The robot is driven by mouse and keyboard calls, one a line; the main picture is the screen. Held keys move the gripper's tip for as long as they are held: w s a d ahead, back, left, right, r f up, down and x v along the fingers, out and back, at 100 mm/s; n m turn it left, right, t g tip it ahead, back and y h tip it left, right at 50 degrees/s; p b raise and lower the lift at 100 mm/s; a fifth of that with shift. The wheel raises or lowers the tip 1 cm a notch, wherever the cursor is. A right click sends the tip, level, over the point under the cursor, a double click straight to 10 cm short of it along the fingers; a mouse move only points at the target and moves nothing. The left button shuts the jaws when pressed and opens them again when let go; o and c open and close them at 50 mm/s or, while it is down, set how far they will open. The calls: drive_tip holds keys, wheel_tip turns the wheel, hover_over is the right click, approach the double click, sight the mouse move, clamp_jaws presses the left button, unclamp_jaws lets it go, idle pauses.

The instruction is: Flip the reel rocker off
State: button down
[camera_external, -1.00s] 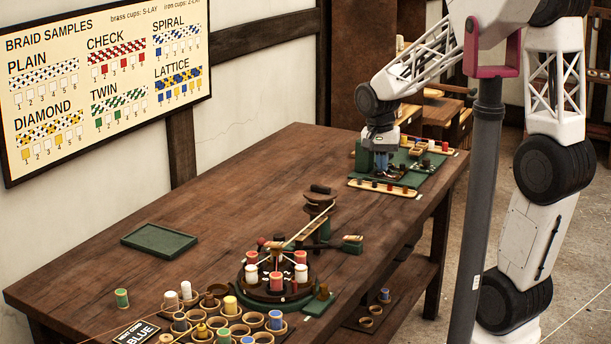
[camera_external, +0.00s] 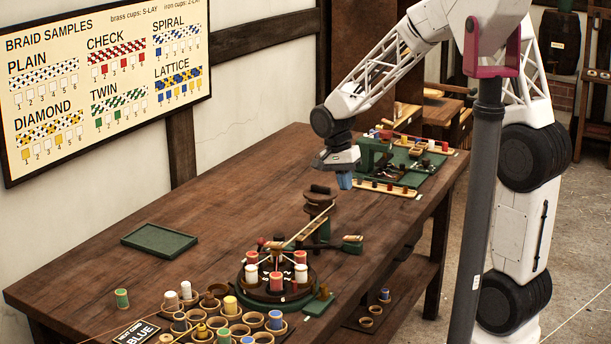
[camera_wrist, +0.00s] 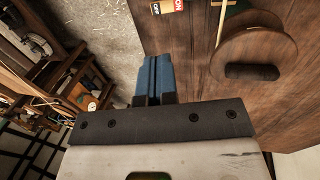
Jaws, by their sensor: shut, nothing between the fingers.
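My gripper (camera_external: 344,181) has its blue fingers pressed together, with nothing between them. It hangs above the table, behind and slightly right of the brown wooden reel (camera_external: 319,198). In the wrist view the closed fingers (camera_wrist: 154,78) point over the table's edge. The round reel top (camera_wrist: 255,52) with its dark handle (camera_wrist: 252,72) lies to their right, apart from them.
A braiding stand (camera_external: 277,291) with red and white spools is near the table's front. Several cups and spools (camera_external: 230,310) stand beside it. A green tray (camera_external: 159,240) lies at left. A green station (camera_external: 402,165) occupies the far end. The table's middle left is clear.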

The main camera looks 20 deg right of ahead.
sight(356, 237)
drive_tip(key=shift+f, duration=0.1)
drive_tip(key=x, duration=1.4)
idle(0.3)
